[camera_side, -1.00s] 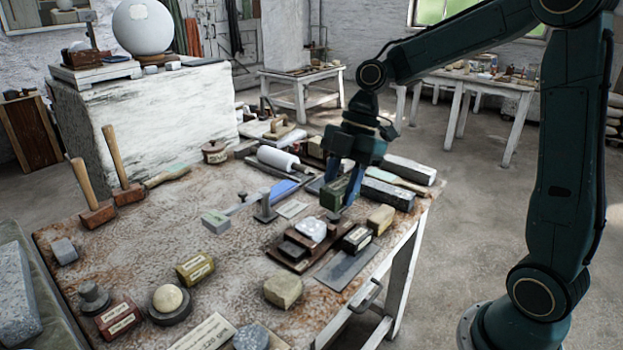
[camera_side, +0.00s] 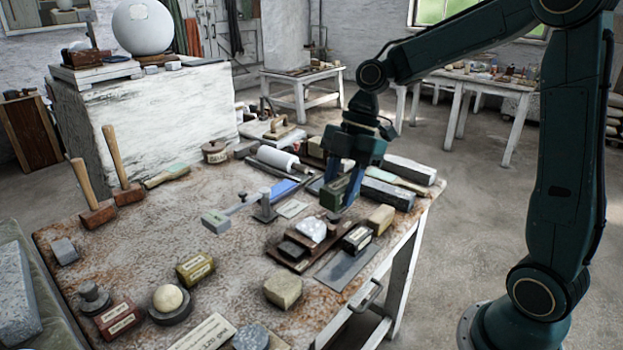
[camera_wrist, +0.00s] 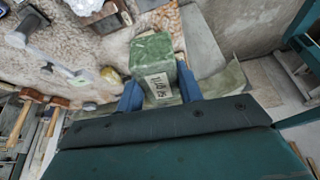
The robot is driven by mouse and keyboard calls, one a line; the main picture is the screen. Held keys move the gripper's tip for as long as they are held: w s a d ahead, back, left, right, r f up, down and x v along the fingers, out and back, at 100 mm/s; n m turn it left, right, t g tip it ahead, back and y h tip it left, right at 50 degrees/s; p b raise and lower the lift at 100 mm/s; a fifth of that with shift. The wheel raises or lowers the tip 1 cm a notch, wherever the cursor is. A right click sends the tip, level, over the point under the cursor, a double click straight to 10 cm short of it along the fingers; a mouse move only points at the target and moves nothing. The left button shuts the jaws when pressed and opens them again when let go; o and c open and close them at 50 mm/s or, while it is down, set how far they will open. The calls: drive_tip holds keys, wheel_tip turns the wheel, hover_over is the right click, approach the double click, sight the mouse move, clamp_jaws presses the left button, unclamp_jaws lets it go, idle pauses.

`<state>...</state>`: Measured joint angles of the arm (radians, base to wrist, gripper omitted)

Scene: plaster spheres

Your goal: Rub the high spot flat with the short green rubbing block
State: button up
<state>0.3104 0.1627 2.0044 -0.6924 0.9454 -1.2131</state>
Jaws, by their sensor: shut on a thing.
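My gripper (camera_side: 346,185) is shut on a green block (camera_side: 334,196) with a pale label, above the right part of the work table (camera_side: 130,255). The wrist view shows the green block (camera_wrist: 152,50) between the blue fingers, its label facing the camera. A large white plaster sphere (camera_side: 143,27) stands on the white plinth at the back left, well away from my gripper. A small cream sphere (camera_side: 167,297) sits in a dark ring at the front of the table.
Below and left of my gripper lies a wooden tray (camera_side: 285,262) with a white lump (camera_side: 311,229). A labelled olive block (camera_side: 195,267) lies further left. Two mallets (camera_side: 127,190) stand at the left.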

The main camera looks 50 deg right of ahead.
hover_over(310, 231)
wheel_tip(310, 231, down, 8)
drive_tip(key=shift+d+r, duration=0.2)
drive_tip(key=shift+f, duration=0.15)
drive_tip(key=shift+f, duration=2.3)
drive_tip(key=shift+f, duration=0.1)
drive_tip(key=shift+f, duration=0.6)
drive_tip(key=shift+f, duration=0.6)
drive_tip(key=shift+d, duration=0.15)
drive_tip(key=shift+s+d, duration=0.1)
drive_tip(key=shift+d, duration=0.3)
